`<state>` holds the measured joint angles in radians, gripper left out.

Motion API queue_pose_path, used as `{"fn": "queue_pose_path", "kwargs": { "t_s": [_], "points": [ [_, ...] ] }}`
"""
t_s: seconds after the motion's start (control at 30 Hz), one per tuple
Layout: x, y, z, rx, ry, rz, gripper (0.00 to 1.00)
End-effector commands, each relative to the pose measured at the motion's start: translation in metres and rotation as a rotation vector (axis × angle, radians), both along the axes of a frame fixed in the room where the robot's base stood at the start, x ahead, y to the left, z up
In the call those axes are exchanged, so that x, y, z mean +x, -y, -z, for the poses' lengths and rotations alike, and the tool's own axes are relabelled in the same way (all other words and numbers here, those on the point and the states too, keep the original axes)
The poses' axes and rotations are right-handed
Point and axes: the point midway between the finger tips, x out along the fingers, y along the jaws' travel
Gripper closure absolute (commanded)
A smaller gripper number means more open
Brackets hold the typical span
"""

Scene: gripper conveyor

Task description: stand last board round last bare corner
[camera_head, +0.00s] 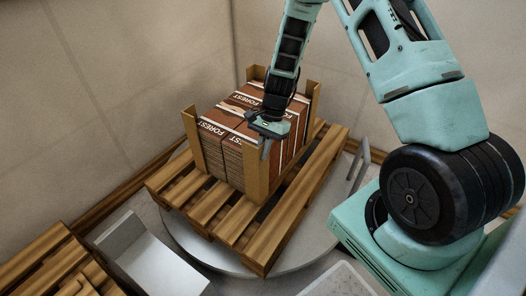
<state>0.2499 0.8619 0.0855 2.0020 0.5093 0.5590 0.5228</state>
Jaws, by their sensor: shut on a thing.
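A block of brown cartons (225,135) with white bands and lettering stands on a wooden pallet (225,222). Tan corner boards stand upright at its left corner (194,140), back corner (254,73) and right corner (313,97). Another board (257,177) stands upright at the near corner, its lower end close to the pallet slats. My gripper (266,146) is at the top of this near board and shut on it. The fingers partly hide the board's top. I cannot tell whether the board touches the cartons all along or rests on the pallet.
The pallet sits on a round grey turntable (185,235). A curved metal handle (358,160) rises at its right. Walls close off the back and left.

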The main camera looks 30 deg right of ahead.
Motion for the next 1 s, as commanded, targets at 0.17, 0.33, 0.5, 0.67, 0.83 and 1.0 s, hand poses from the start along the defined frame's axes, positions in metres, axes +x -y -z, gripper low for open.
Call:
{"fn": "queue_pose_path", "kwargs": {
  "t_s": [0.17, 0.33, 0.5, 0.67, 0.83, 1.0],
  "points": [
    [0.001, 0.000, -0.001, 0.000, 0.002, -0.001, 1.00],
    [0.000, 0.000, 0.002, 0.000, 0.001, 0.000, 0.91],
    [0.000, 0.000, 0.002, 0.000, 0.001, 0.000, 0.72],
    [0.000, 0.000, 0.001, 0.000, 0.001, 0.000, 0.72],
    [0.002, 0.003, -0.010, -0.001, 0.002, 0.001, 0.72],
    [0.007, 0.014, -0.041, -0.002, 0.005, 0.002, 0.72]
  ]
}}
